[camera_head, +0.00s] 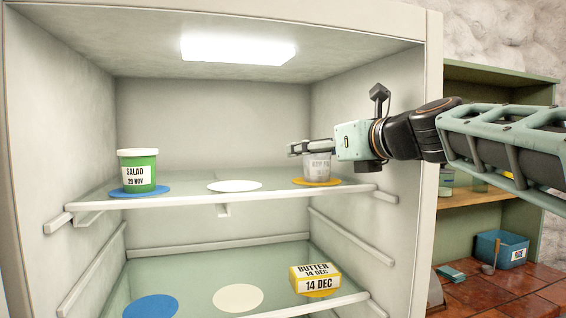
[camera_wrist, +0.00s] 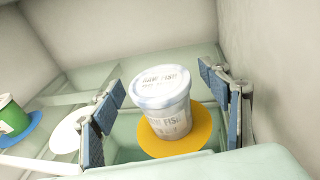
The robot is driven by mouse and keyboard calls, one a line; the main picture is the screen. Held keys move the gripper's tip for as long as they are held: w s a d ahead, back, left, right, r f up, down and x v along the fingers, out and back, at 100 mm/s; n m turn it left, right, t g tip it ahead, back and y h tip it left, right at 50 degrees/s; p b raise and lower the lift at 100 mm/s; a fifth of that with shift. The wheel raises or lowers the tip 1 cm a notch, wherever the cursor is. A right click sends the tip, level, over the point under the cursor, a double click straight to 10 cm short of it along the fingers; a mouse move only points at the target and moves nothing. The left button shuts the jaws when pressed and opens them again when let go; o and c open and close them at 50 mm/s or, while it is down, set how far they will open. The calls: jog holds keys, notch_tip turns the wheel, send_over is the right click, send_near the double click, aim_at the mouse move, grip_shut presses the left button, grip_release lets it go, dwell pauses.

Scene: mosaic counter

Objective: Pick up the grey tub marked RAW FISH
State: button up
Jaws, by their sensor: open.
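The grey tub marked RAW FISH (camera_head: 317,168) stands upright on a yellow disc (camera_head: 318,182) at the right of the upper fridge shelf. In the wrist view the tub (camera_wrist: 162,105) shows its pale lid and label, on the yellow disc (camera_wrist: 205,130). My gripper (camera_head: 302,149) is at the tub, partly in front of its top in the head view. In the wrist view my gripper (camera_wrist: 168,112) is open, with one blue-padded finger on each side of the tub and a visible gap to both.
A green SALAD tub (camera_head: 137,172) stands on a blue disc at the upper shelf's left. An empty white disc (camera_head: 235,186) lies between. A yellow BUTTER box (camera_head: 315,279) is on the lower shelf. The fridge's right wall (camera_wrist: 275,70) is close beside my right finger.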

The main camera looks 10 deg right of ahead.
jog(key=shift+c, duration=0.3)
jog(key=c, duration=1.3)
jog(key=shift+r, duration=0.1)
jog(key=shift+c, duration=0.3)
